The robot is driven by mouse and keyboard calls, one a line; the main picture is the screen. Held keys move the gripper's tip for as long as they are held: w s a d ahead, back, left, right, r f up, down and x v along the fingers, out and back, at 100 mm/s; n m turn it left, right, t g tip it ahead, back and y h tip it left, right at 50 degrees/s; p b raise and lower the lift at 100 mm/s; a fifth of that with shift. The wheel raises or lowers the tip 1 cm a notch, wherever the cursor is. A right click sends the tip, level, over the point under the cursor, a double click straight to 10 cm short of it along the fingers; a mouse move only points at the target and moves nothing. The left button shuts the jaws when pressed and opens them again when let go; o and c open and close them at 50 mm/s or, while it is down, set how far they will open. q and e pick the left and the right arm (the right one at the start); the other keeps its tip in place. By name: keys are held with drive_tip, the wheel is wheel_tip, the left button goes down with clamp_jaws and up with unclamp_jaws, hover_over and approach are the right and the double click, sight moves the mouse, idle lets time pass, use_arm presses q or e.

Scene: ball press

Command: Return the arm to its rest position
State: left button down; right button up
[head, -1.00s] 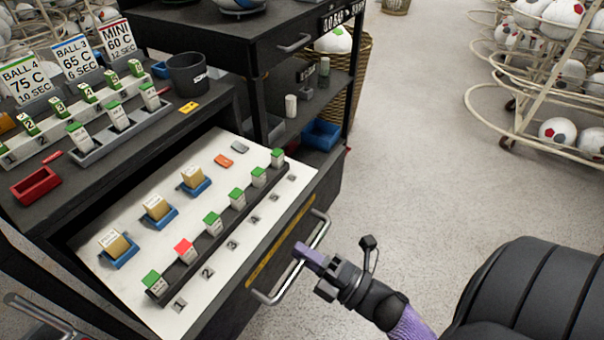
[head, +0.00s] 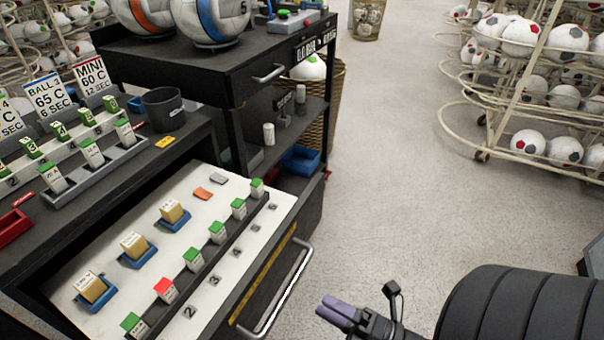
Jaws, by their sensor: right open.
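My right gripper (head: 338,311) is at the bottom of the head view, with its purple fingers open and empty. It is apart from the silver handle (head: 285,291) of the open drawer and to the right of it. My left gripper is not in view. The drawer (head: 140,215) is pulled out. It holds a dark rail with several green-topped blocks and one red-topped block (head: 165,290), and several tan blocks in blue trays (head: 95,288).
A dark cabinet with a shelf stands behind the drawer, with balls (head: 213,18) on top. A dark cup (head: 163,107) and upright cards stand on the counter. A ball rack (head: 520,110) is at the far right. The grey floor (head: 385,190) between is clear.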

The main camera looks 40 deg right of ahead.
drive_tip(key=shift+v, duration=1)
drive_tip(key=shift+f, duration=0.1)
